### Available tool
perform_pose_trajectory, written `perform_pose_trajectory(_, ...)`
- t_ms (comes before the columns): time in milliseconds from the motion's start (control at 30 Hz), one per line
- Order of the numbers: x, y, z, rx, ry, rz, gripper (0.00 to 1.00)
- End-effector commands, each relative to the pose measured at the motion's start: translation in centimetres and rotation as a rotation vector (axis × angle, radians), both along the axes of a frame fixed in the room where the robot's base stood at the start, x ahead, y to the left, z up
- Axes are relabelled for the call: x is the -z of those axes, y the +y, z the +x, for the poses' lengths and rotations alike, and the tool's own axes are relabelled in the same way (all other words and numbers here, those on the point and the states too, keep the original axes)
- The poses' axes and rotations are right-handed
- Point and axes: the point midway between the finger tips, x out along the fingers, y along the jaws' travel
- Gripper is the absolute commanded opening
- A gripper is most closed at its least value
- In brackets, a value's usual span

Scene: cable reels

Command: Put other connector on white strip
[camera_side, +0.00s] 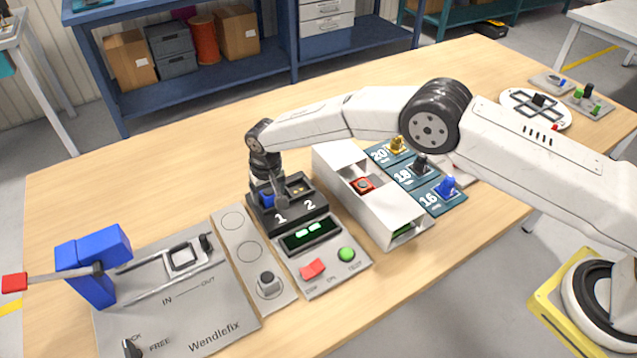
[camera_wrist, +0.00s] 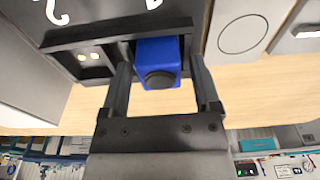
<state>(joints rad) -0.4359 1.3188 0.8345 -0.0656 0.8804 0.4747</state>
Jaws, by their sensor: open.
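A blue connector (camera_side: 267,200) stands in slot 1 of the black two-slot tester (camera_side: 292,222). In the wrist view the blue connector (camera_wrist: 157,55) has a dark round end and sits between my fingers. My gripper (camera_side: 268,187) is open, its fingers (camera_wrist: 160,72) on either side of the connector; I cannot tell whether they touch it. Slot 2 (camera_wrist: 92,57) shows two bright contacts and is empty. The pale strip (camera_side: 244,240) left of the tester has two bare outlined circles and a grey, dark-topped round piece (camera_side: 268,284) at its near end.
The tester panel has a red switch (camera_side: 312,269) and a green button (camera_side: 346,254). A white open box (camera_side: 391,215) stands to the right, before numbered cards with yellow, black and blue pieces (camera_side: 446,187). The Wendlefix clamp plate (camera_side: 180,312) lies at left. Bare table (camera_side: 150,185) lies behind.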

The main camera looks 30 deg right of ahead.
Motion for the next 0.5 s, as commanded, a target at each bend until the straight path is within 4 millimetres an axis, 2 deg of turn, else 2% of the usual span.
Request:
perform_pose_trajectory(133, -0.01, 0.01, 0.01, 0.0, 0.0, 0.0, 0.79)
perform_pose_trajectory(367, -0.03, 0.01, 0.01, 0.0, 0.0, 0.0, 0.06)
perform_pose_trajectory(400, -0.03, 0.01, 0.01, 0.0, 0.0, 0.0, 0.0)
perform_pose_trajectory(500, -0.12, 0.02, 0.03, 0.0, -0.001, 0.0, 0.0)
